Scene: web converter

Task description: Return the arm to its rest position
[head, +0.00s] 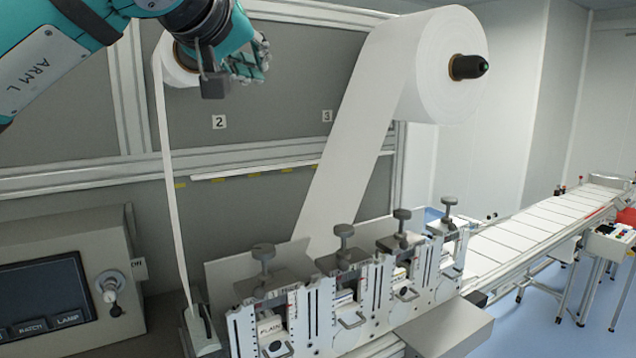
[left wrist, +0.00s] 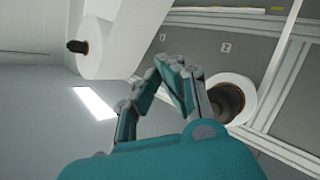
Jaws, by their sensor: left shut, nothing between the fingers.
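My left arm (head: 60,55), teal and black, comes in from the upper left in the head view. My left gripper (head: 262,58) is shut and empty, in front of the grey back panel (head: 290,110), just right of the small paper roll (head: 178,65). In the left wrist view the gripper (left wrist: 170,68) has its teal fingers together, with the small roll (left wrist: 245,92) just to the right of them. I cannot tell from these views whether the fingers touch the roll. My right gripper is in neither view.
A large white roll (head: 440,65) hangs at the upper middle, its web running down to several slitter stations (head: 350,290). A narrow strip (head: 170,180) runs down from the small roll. A control box (head: 60,270) stands lower left. A conveyor (head: 540,225) extends right.

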